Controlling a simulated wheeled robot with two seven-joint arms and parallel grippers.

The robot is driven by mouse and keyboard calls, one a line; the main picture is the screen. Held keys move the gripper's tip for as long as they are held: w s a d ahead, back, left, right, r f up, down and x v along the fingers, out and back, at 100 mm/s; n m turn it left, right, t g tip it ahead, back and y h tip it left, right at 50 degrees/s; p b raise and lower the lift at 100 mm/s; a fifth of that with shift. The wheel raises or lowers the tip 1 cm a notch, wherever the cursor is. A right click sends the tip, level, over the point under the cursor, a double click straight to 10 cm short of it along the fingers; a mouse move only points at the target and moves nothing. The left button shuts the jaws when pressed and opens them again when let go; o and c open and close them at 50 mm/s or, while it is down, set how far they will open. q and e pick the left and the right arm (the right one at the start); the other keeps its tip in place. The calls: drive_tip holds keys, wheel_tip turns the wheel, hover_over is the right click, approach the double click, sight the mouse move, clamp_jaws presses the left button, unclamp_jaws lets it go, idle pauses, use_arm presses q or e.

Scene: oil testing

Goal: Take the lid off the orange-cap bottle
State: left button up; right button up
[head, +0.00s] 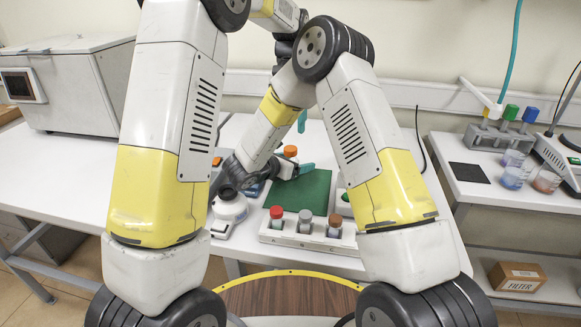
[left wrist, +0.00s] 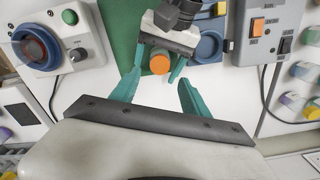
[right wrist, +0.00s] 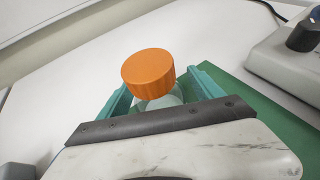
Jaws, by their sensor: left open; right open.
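The orange-cap bottle shows its cap (head: 290,151) at the back edge of the green mat in the head view. In the right wrist view the ribbed orange cap (right wrist: 148,72) sits on a pale bottle neck (right wrist: 160,102), and the lower bottle is mostly hidden. My right gripper (head: 298,166) is open, low beside the bottle, its teal fingers on either side of it below the cap. My left gripper (head: 302,121) is open above the bottle and empty. In the left wrist view the cap (left wrist: 159,64) lies between and beyond the left fingertips. Finger contact cannot be told.
A green mat (head: 312,192) lies mid-table. In front is a white rack (head: 300,240) with red-, grey- and brown-capped bottles. A white device (head: 229,210) stands left of the mat. A large white machine (head: 75,90) is far left. Beakers (head: 513,178) stand on the right table.

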clamp_jaws()
use_arm(q)
drive_tip(key=shift+o, duration=0.8)
wheel_tip(320, 180, up, 4)
drive_tip(key=m, duration=0.2)
hover_over(289, 148)
wheel_tip(289, 148, down, 12)
drive_tip(key=shift+d+r, duration=0.1)
drive_tip(key=shift+r, duration=0.1)
clamp_jaws()
drive_tip(key=shift+r, duration=0.15)
idle(0.5)
